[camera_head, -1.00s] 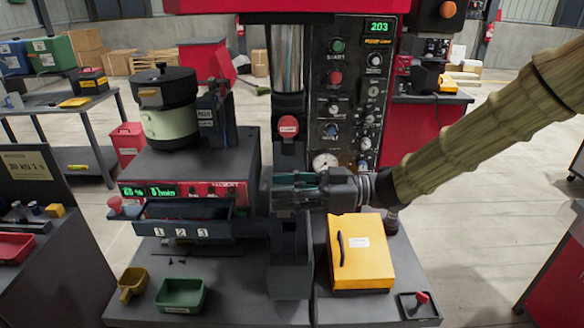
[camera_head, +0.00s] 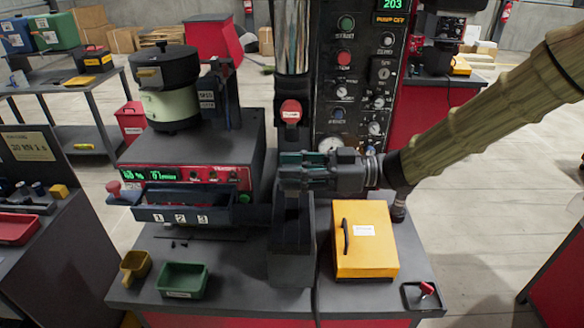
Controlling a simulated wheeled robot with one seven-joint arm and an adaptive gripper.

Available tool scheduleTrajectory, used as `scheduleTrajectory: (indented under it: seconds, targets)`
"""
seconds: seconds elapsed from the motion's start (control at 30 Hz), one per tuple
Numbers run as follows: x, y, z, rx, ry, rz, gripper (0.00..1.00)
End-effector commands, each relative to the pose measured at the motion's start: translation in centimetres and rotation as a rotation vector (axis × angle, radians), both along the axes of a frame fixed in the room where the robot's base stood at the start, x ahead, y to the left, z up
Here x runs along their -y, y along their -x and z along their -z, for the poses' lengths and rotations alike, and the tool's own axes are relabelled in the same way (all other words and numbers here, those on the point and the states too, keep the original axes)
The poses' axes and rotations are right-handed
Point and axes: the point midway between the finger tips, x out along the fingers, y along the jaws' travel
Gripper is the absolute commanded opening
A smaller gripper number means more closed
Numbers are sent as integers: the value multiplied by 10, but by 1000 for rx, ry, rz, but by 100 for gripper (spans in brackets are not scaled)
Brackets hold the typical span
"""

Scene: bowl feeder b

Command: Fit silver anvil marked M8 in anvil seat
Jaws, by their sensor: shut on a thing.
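My gripper (camera_head: 284,172) points left at the press, in front of its column and just above the dark pedestal (camera_head: 291,250). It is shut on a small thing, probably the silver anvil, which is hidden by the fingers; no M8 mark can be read. The anvil seat is not clearly visible; the top of the pedestal lies under the gripper. I cannot tell whether the held part touches the seat.
The press ram with a red button (camera_head: 291,112) is just above my gripper. A bowl feeder (camera_head: 170,110) with a numbered tray (camera_head: 180,213) stands left. A yellow box (camera_head: 365,250) is at right, a green bin (camera_head: 182,280) at front left. A rack with small parts (camera_head: 25,206) is far left.

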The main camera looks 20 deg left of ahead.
Motion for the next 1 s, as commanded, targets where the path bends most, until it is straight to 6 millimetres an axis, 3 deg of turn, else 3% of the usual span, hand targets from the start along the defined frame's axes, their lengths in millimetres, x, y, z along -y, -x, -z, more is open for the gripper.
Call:
scheduleTrajectory:
  seconds: [0.6, 1.0]
  targets:
    - [1, -1, 46, 0, 0, 2, 0]
    - [1, -1, 50, 1, 0, 2, 0]
